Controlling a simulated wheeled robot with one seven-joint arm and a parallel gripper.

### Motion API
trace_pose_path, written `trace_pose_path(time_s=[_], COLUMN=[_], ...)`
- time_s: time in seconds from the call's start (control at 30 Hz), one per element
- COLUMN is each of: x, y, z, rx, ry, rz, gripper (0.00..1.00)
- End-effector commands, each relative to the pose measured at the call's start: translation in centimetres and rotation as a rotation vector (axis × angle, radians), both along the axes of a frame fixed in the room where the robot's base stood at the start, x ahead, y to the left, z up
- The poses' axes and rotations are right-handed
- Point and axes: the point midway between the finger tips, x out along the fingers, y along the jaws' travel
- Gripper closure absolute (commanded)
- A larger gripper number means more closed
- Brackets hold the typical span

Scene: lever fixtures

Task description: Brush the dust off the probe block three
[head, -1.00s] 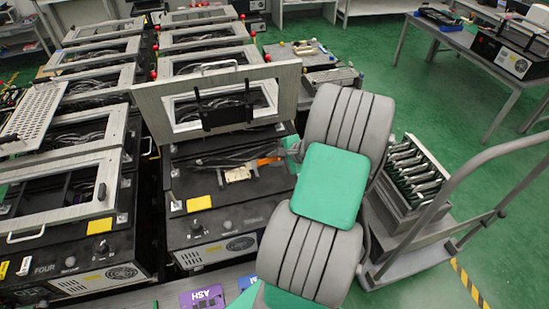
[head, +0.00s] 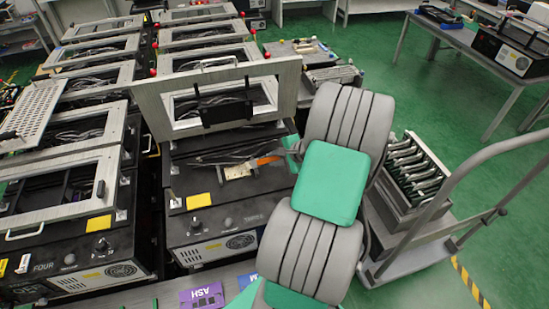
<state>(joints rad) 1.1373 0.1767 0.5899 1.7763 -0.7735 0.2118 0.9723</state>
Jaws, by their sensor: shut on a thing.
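The fixture labelled three (head: 200,250) stands in the middle, a black box with its framed lid (head: 158,108) raised. Its probe block lies in the dark opening under the lid; dark cables and shade make its surface and any dust hard to tell. My gripper (head: 286,157) is at the right side of this opening, mostly hidden behind my arm. It is shut on an orange-handled brush (head: 267,160), which points left over the box. A pale tan piece (head: 238,172) shows at the brush's left end; I cannot tell whether it touches the block.
Fixture four (head: 70,262) stands close on the left, with more fixtures behind. A purple ASH card (head: 203,296) lies on the front bench edge. A trolley (head: 440,235) with a rack of boards (head: 415,170) stands on the right.

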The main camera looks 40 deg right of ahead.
Motion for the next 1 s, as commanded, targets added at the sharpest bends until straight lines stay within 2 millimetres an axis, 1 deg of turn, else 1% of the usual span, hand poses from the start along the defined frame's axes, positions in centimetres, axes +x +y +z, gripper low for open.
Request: trace_pose_path(time_s=[0.23,0.33,0.63,0.77,0.87,1.0], x=[0.0,0.1,1.8,2.2,2.2,1.8], y=[0.0,0.2,2.7,3.4,3.4,2.5], z=[-0.6,-0.4,-0.3,-0.3,-0.4,-0.5], rx=[0.000,0.001,0.000,0.000,0.000,0.000], ry=[0.000,0.000,0.000,0.000,-0.001,0.000], rz=[0.000,0.001,0.003,0.001,0.000,-0.001], gripper=[1.00,1.00,1.00,1.00,1.00,1.00])
